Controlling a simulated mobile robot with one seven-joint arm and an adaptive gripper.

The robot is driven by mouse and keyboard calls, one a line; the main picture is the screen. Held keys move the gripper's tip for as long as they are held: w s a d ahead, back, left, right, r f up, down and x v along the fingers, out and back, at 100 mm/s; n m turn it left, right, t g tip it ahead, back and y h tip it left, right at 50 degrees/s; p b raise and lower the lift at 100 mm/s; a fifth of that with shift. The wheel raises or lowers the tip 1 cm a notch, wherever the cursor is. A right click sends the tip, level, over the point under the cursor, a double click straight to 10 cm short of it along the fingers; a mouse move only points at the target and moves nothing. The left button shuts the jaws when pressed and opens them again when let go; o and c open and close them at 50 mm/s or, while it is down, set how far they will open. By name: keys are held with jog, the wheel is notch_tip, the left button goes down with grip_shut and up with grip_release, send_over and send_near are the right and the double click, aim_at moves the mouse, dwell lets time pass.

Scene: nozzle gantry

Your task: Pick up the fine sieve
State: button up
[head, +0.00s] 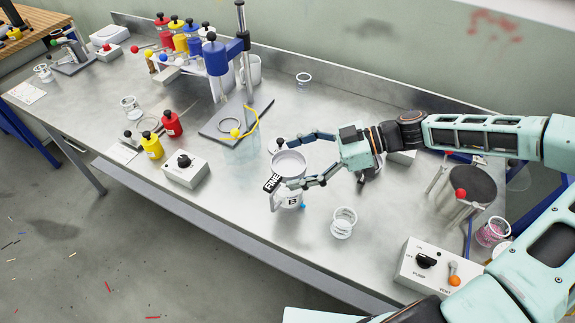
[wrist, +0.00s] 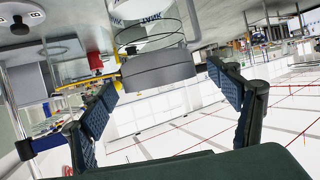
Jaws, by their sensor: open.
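The fine sieve (head: 290,164) is a round grey ring with a black tag reading "FINE" at its left side. My gripper (head: 280,162) is open, with one finger on the far side of the sieve and one on the near side. In the wrist view, a grey band that looks like the sieve (wrist: 158,70) shows between and beyond the spread fingertips (wrist: 163,84). I cannot tell whether either finger touches it.
A clear jar (head: 343,222) stands to the right of the cup. A pump control box (head: 437,268) is at the front right. A nozzle stand with a blue head (head: 222,55) and a clear beaker (head: 242,150) stand to the left. The bench front is largely clear.

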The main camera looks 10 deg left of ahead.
jog(key=shift+c, duration=0.4)
jog(key=c, duration=1.2)
jog(key=shift+r, duration=0.1)
